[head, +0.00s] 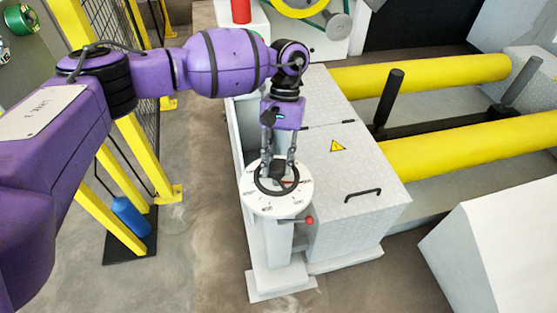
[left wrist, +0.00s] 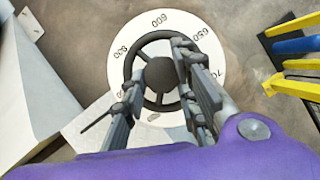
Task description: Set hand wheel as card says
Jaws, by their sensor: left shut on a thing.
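The black hand wheel (head: 277,195) sits on a round white dial (head: 250,203) with black numbers, on top of a light grey pedestal (head: 280,262). My left gripper (head: 280,172) points down from above and is shut on the wheel, one finger on each side of its dark hub. In the left wrist view the hand wheel (left wrist: 148,38) shows between and beyond the fingers (left wrist: 163,77). There the dial (left wrist: 183,20) reads 600 at the top and 650 to its right; other marks are partly hidden. I cannot make out a card. My right gripper is out of view.
A red-knobbed lever (head: 309,220) sticks out from the pedestal beside the dial. A grey metal cabinet (head: 352,165) with a warning sign stands right of it. Yellow rollers (head: 450,147) lie farther right. A yellow-posted fence (head: 115,195) and blue cylinder (head: 130,216) stand left.

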